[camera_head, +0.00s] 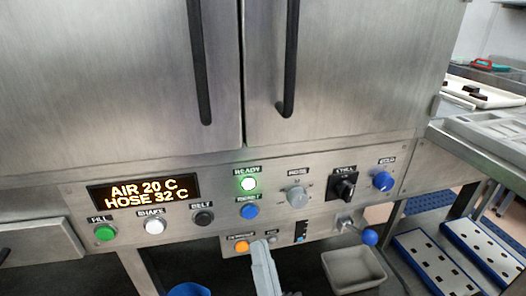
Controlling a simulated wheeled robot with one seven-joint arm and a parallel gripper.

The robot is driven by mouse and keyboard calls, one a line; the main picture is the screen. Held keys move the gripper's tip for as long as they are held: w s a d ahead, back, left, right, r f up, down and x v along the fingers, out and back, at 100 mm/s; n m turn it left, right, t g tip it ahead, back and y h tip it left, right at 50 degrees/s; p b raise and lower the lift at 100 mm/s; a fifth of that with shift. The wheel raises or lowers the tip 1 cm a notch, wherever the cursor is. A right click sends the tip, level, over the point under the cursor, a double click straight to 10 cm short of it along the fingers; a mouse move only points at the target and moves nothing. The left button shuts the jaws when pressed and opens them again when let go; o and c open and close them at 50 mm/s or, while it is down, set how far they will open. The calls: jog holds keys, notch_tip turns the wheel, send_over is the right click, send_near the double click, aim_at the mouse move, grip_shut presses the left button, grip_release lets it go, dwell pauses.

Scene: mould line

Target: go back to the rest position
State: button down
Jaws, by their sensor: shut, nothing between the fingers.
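I cannot tell whether the tip touches the panel. The rest of my arm is mostly out of the frame.
A steel cabinet with two doors and black handles (290,60) fills the view. A blue-ended lever (370,237) sticks out above a grey bin (352,270). Shelves stand right.

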jog(key=s+d+f+n+g+h, duration=0.1)
jog(key=s+d+f+g+h, duration=0.25)
jog(key=s+d, duration=0.5)
jog(key=s+d+f+n+g+h, duration=0.1)
jog(key=s+d+f+g+h, duration=0.35)
jog(key=s, duration=0.65)
jog(key=s+d+f+n+g+h, duration=0.1)
jog(key=s+d+f+g+h, duration=0.1)
jog(key=s+d+f, duration=0.55)
notch_tip(320, 180, up, 19)
jog(key=s+d+p, duration=0.1)
jog(key=s+p, duration=0.1)
jog(key=p, duration=1.4)
jog(key=shift+s+d, duration=0.2)
jog(key=shift+s, duration=0.05)
jog(key=shift+f, duration=0.15)
